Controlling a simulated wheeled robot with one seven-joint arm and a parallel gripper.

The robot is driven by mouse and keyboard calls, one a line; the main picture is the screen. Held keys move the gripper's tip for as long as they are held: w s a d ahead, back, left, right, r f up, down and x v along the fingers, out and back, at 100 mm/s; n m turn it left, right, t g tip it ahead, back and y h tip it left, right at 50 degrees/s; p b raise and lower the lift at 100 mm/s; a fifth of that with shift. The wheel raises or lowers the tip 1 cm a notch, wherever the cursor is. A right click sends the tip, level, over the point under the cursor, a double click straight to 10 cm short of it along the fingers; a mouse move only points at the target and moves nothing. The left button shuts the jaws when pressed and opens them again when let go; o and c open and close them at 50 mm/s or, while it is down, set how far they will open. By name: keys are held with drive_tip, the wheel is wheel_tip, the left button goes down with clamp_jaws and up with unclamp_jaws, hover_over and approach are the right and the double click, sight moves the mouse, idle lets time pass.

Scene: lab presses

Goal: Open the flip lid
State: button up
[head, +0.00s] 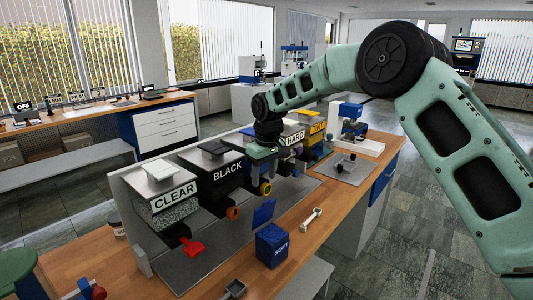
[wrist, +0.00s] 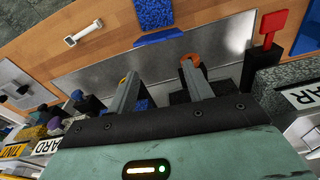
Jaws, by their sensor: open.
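I cannot tell for sure which part is the flip lid. In the wrist view the box (wrist: 153,12) and flap (wrist: 158,38) are at the top, beyond the fingertips. My gripper (wrist: 158,80) is open with nothing held. In the head view it hangs beside the BLACK box (head: 225,172) and the HARD box (head: 293,137), behind the flap. An orange ring knob (head: 233,212) and a yellow one (head: 265,188) are near it.
The CLEAR box (head: 172,192) stands at the left with a red lever (head: 192,248) in front. A blue and white press (head: 350,118) stands at the far end. Bare metal plate lies before the boxes.

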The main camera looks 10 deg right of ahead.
wheel_tip(320, 180, up, 10)
drive_tip(key=b, duration=0.2)
drive_tip(key=shift+s+d, duration=0.25)
drive_tip(key=shift+s, duration=0.2)
drive_tip(key=shift+r, duration=0.1)
